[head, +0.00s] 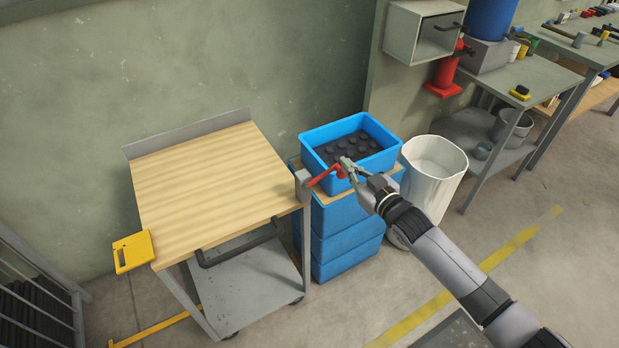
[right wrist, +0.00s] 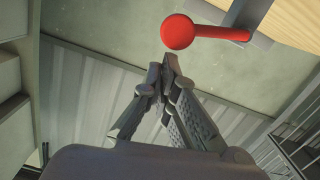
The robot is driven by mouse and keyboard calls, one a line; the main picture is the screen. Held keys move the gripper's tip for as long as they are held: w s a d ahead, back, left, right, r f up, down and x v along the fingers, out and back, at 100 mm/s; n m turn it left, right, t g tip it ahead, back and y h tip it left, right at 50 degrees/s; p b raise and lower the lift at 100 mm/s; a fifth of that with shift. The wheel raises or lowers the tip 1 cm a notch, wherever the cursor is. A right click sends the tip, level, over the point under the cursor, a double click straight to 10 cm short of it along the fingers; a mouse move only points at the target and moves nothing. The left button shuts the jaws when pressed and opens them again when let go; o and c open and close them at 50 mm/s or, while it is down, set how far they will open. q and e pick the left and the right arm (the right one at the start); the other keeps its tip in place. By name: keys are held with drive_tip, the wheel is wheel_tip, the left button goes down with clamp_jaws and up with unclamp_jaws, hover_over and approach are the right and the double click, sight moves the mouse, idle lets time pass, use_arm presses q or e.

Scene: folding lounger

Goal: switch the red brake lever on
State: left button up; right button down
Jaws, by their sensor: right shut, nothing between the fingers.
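The red brake lever (head: 322,176) sits on a grey bracket (head: 303,184) at the right edge of the wood-topped cart (head: 208,180). In the right wrist view, the lever shows as a red rod (right wrist: 222,34) with a round red knob, near the top. My right gripper (head: 347,168) is at the lever's knob end in the head view. In the right wrist view, my right gripper (right wrist: 170,62) is shut and empty, its fingertips just below the knob. I cannot tell if they touch. The knob is partly hidden in the head view. My left gripper is not in view.
A blue bin (head: 315,135) with dark round pieces stands on stacked blue crates (head: 345,245) behind the gripper. A white waste bin (head: 437,170) stands to the right. A yellow clipboard-like piece (head: 132,251) hangs at the cart's left corner. The cart top is bare.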

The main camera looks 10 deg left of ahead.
drive_tip(key=shift+w+d+f+m+b, duration=0.15)
drive_tip(key=shift+d+f+b, duration=0.15)
drive_tip(key=shift+f, duration=0.15)
drive_tip(key=shift+w+d+f+m+b, duration=0.15)
drive_tip(key=shift+f+b, duration=0.15)
drive_tip(key=shift+f, duration=0.15)
drive_tip(key=shift+r, duration=0.1)
wheel_tip(320, 180, up, 5)
drive_tip(key=p, duration=0.4)
drive_tip(key=b+v, duration=0.2)
drive_tip(key=v, duration=0.8)
drive_tip(key=shift+s+d+f, duration=0.2)
drive_tip(key=shift+f, duration=0.35)
